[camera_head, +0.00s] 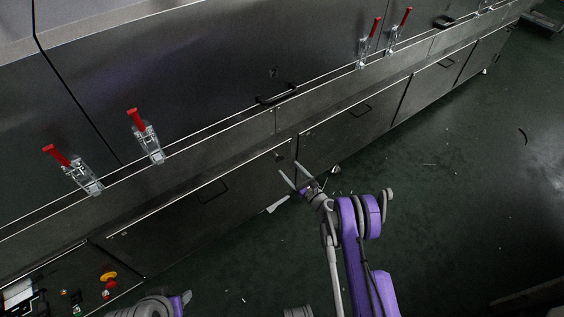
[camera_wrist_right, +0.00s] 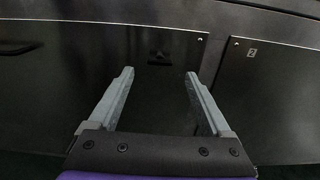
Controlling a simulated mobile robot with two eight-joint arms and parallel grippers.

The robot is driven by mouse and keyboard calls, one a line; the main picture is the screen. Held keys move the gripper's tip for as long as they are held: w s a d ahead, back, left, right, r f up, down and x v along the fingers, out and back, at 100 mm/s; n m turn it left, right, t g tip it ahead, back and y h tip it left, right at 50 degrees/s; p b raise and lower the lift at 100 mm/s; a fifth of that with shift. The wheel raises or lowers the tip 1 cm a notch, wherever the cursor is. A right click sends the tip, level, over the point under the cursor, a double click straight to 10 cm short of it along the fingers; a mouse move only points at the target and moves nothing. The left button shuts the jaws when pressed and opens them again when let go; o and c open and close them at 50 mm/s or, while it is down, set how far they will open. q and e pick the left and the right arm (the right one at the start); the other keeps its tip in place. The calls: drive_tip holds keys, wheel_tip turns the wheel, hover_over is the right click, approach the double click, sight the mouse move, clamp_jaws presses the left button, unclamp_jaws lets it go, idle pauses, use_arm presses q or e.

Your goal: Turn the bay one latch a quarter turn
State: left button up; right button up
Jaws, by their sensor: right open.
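A small dark latch (camera_wrist_right: 158,56) sits on the lower dark panel (camera_wrist_right: 90,85) in the right wrist view, near that panel's upper right corner. It is too dark to tell which way it is turned. My right gripper (camera_wrist_right: 159,72) is open and empty. The latch shows just above and between its fingertips, with no contact visible. In the head view the right gripper (camera_head: 288,168) points at the right end of this lower panel (camera_head: 180,212).
A neighbouring panel marked 2 (camera_wrist_right: 285,85) lies to the right. Above are red-handled toggle clamps (camera_head: 146,137) and a black bar handle (camera_head: 276,94). A control panel with a red button (camera_head: 107,285) is at lower left. The green floor (camera_head: 450,180) at right is mostly clear.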

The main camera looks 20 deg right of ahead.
drive_tip(key=x, duration=0.6)
drive_tip(key=shift+w, duration=0.15)
drive_tip(key=shift+c, duration=0.3)
clamp_jaws()
drive_tip(key=shift+n+b, duration=0.4)
drive_tip(key=n+b, duration=0.2)
drive_tip(key=n, duration=0.6)
drive_tip(key=n+b, duration=0.2)
drive_tip(key=n, duration=0.7)
drive_tip(key=shift+a+f, duration=0.1)
drive_tip(key=shift+a, duration=0.05)
